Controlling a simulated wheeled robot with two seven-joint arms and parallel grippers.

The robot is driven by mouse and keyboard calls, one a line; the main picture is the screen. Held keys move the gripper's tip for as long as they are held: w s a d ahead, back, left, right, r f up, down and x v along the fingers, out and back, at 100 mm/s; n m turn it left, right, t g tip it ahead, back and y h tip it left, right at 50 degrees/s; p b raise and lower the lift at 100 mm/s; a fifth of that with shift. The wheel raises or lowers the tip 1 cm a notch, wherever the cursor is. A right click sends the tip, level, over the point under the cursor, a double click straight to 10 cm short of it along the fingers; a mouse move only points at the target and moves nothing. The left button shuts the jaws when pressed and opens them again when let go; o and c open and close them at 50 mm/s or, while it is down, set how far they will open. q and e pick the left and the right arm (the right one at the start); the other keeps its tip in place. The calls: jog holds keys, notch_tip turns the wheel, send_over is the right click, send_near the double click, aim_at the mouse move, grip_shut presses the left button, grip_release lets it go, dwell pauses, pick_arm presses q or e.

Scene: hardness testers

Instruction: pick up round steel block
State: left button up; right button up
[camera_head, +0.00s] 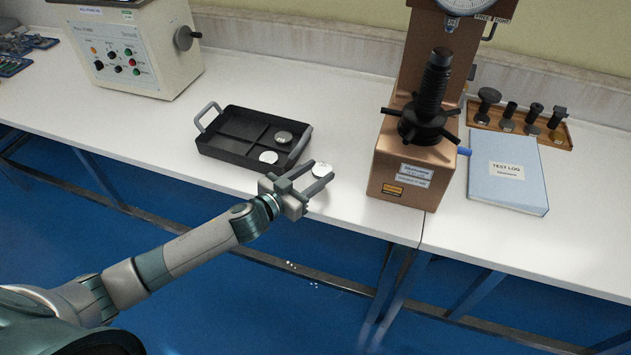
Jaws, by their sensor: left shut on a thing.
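A round steel block (322,170), a small bright disc, is between the fingertips of my left gripper (317,174). The gripper is shut on it, over the white table to the right of the black tray. I cannot tell whether the block is raised off the table. Two more round steel discs lie in the tray: one at the back right (283,137) and one nearer the front (268,157). My right gripper is not in view.
The black tray (222,150) has raised handles. A copper-coloured hardness tester (405,190) stands to the right, with a blue test log (507,190) and a wooden rack (557,141) beyond it. A cream machine (165,45) stands at back left. White table (340,105) is clear between.

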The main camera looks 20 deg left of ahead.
pick_arm(q)
jog(key=s+d+r, duration=0.2)
jog(key=s+r, duration=0.1)
jog(key=s, duration=0.2)
jog(key=s+d+r+b, duration=0.1)
jog(key=s+d+r, duration=0.1)
jog(key=s, duration=0.4)
jog(key=shift+r, duration=0.8)
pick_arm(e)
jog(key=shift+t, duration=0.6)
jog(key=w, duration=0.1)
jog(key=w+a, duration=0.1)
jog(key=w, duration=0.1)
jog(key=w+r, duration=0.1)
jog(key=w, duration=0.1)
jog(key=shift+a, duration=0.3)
pick_arm(q)
jog(key=shift+w, duration=0.1)
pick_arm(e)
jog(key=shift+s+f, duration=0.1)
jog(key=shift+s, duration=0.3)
pick_arm(q)
jog(key=a+r+n+t+y, duration=0.1)
jog(key=a+r+n+y, duration=0.4)
jog(key=r, duration=0.4)
jog(key=shift+a+r+y, duration=0.15)
jog(key=shift+r+y, duration=0.1)
jog(key=shift+y, duration=0.55)
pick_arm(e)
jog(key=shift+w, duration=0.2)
